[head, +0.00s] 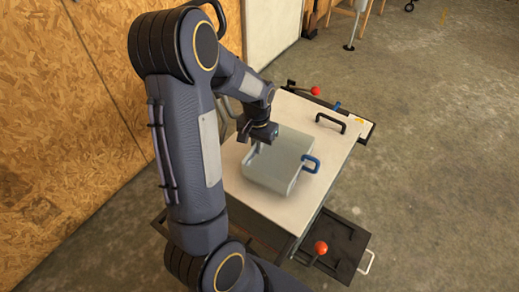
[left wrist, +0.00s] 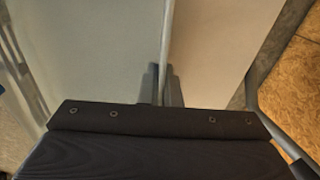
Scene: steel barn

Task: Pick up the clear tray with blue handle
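The clear tray (head: 272,172) with a blue handle (head: 311,163) on its right side sits on a white-topped table. My left gripper (head: 256,144) is at the tray's far left rim, pointing down. In the left wrist view, the tray's wall (left wrist: 168,35) runs between the two fingers (left wrist: 165,88) of my left gripper. The fingers sit close against both sides of the wall, shut on it. The fingertips are partly hidden in the head view. My right gripper is not in view.
The white tabletop (head: 250,205) has a black handle (head: 331,122) at its far right end. A wood-panel wall (head: 60,120) is at left. Open concrete floor (head: 440,160) lies at right.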

